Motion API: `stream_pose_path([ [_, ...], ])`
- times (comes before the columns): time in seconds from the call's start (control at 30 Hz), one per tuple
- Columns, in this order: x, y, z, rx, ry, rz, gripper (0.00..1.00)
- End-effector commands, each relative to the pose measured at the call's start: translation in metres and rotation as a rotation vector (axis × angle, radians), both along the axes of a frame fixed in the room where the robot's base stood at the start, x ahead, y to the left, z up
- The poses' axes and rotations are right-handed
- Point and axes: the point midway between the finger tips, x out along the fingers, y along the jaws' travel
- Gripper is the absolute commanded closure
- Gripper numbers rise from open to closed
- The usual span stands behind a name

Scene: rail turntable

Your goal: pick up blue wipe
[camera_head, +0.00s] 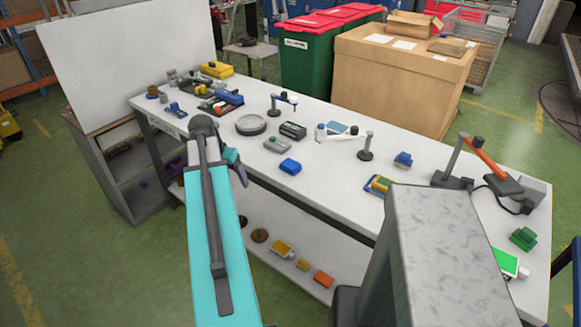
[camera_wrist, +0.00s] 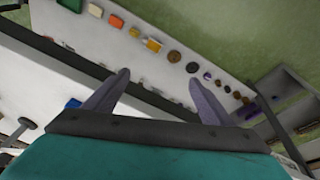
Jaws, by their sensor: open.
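Several blue things lie on the white table (camera_head: 235,150), and I cannot tell for sure which is the wipe. A blue block-like piece (camera_head: 290,166) lies near the table's front edge, right of my gripper. A blue piece (camera_head: 403,159) lies farther right, and a flat light-blue piece (camera_head: 335,127) lies toward the back. My gripper (camera_wrist: 155,88) is open and empty, its two purple-grey fingers wide apart. A blue piece (camera_wrist: 73,103) shows left of the fingers in the wrist view, outside the gap. In the head view my arm hides part of the gripper.
A lower shelf (camera_head: 275,220) holds several small items, among them an orange block (camera_head: 323,279). A grey round dish (camera_head: 251,125), a grey-green piece (camera_head: 277,145) and a black box (camera_head: 293,130) stand near the blue block. Stands with upright posts (camera_head: 366,145) rise from the table.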

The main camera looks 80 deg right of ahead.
Motion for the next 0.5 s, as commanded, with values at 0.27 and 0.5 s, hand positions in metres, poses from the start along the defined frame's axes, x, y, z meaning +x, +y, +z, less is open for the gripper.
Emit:
stream_pose_path([
  [0.27, -0.098, -0.052, 0.083, -0.107, -0.028, -0.244, 0.23],
  [0.5, -0.154, -0.068, 0.126, -0.164, -0.038, -0.376, 0.23],
])
